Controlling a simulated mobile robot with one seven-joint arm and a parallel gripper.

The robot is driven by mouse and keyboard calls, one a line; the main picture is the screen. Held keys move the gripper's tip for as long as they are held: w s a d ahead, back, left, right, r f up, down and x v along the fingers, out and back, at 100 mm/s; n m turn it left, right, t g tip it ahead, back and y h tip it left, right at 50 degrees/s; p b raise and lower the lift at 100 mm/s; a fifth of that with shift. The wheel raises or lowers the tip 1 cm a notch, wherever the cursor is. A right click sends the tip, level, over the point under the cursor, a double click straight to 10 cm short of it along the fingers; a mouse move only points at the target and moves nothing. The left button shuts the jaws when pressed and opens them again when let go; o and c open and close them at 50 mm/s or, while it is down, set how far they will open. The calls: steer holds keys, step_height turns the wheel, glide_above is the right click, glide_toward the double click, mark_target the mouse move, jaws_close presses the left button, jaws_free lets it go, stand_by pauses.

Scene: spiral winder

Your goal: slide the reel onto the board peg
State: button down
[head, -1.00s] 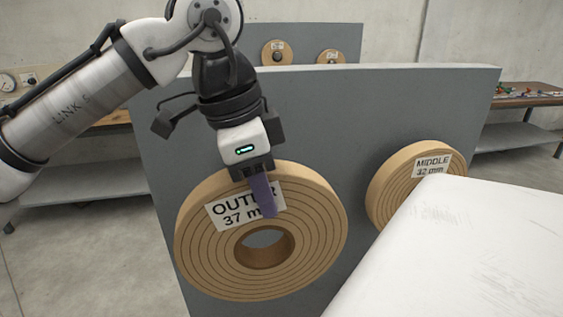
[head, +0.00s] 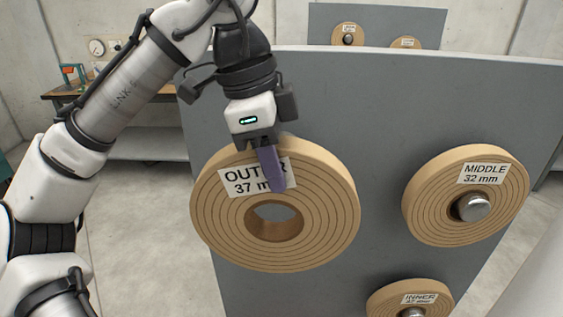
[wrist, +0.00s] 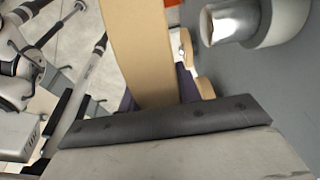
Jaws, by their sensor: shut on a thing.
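The wooden reel marked "OUTER 37 mm" (head: 330,215) hangs from my gripper (head: 270,170), which is shut on its upper rim, one purple finger across the label. The reel faces the head camera, with its round hole open at the middle. In the wrist view the reel (wrist: 140,45) is a tan band between the purple fingers. The grey board (head: 370,110) stands behind it. A metal board peg (wrist: 222,22) with a grey collar shows at the upper right of the wrist view, apart from the reel. In the head view I cannot see this peg.
A reel marked "MIDDLE 32 mm" (head: 425,205) sits on a metal peg at right. A reel marked "INNER" (head: 385,300) is below it. A second board (head: 385,22) with small reels stands behind. A bench (head: 150,145) is at the back left.

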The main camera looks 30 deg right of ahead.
steer(key=shift+w+d+r, duration=0.1)
steer(key=shift+w+d, duration=1.05)
steer(key=shift+w, duration=0.35)
steer(key=shift+w+d+f, duration=0.1)
steer(key=shift+w+d, duration=1)
steer(key=shift+w, duration=0.35)
steer(key=shift+w+d+r, duration=0.1)
steer(key=shift+w+d, duration=1.05)
steer(key=shift+w, duration=0.35)
steer(key=shift+w+d, duration=0.1)
steer(key=shift+w, duration=0.05)
steer(key=shift+w+d+f, duration=0.15)
steer(key=shift+w+f, duration=0.05)
steer(key=shift+f, duration=0.05)
steer(key=c, duration=0.9)
jaws_free()
steer(key=shift+c, duration=0.2)
steer(key=shift+o, duration=0.2)
steer(key=shift+f, duration=0.15)
